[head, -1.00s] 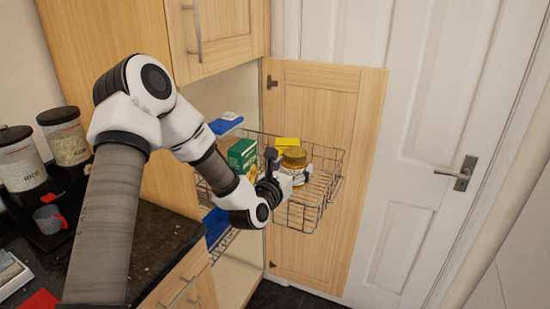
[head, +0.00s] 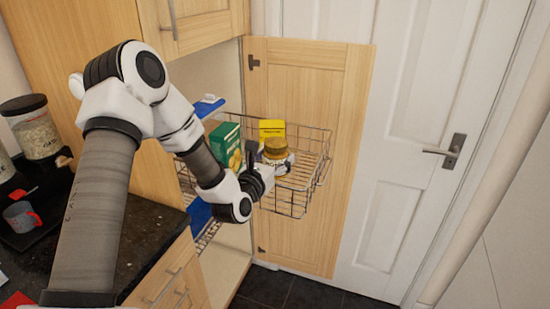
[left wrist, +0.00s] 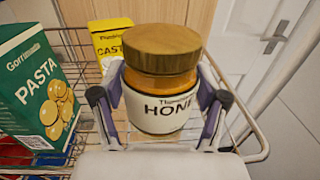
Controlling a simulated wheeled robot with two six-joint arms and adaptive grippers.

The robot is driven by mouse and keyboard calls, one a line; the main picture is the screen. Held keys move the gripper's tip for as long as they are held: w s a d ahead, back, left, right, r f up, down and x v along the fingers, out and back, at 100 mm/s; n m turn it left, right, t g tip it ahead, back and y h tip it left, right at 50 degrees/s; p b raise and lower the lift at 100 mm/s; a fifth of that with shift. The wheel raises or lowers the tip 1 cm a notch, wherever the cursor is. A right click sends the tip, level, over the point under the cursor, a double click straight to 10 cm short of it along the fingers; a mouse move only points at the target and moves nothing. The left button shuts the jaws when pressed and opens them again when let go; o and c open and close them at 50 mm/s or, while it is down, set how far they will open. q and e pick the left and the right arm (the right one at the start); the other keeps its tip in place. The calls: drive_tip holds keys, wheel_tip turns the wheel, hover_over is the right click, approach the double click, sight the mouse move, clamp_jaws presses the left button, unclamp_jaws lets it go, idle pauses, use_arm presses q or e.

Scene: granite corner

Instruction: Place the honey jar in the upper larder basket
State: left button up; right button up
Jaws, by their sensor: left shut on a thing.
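The honey jar (head: 275,150) has a wooden lid, amber contents and a white label. My left gripper (head: 272,166) is shut on it. In the left wrist view the jar (left wrist: 160,75) stands upright between the two fingers of the gripper (left wrist: 160,110), label facing the camera. The jar is over the upper wire larder basket (head: 318,165), beside the boxes; whether its base touches the basket floor is hidden. The basket wires (left wrist: 235,130) also show around the jar in the left wrist view. My right gripper is out of view.
A green pasta box (head: 225,148) and a yellow box (head: 271,130) stand in the basket, left of and behind the jar. The basket's right part is clear. The open wooden cabinet door (head: 300,90) rises behind it. The dark worktop (head: 150,225) lies at left.

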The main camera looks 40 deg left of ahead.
use_arm(q)
drive_tip(key=shift+w+a+f, duration=0.1)
drive_tip(key=shift+w+f, duration=0.1)
drive_tip(key=shift+f, duration=0.1)
drive_tip(key=shift+s+b, duration=0.1)
drive_tip(key=shift+b, duration=0.35)
drive_tip(key=o, duration=1.6)
drive_tip(key=shift+o, duration=0.2)
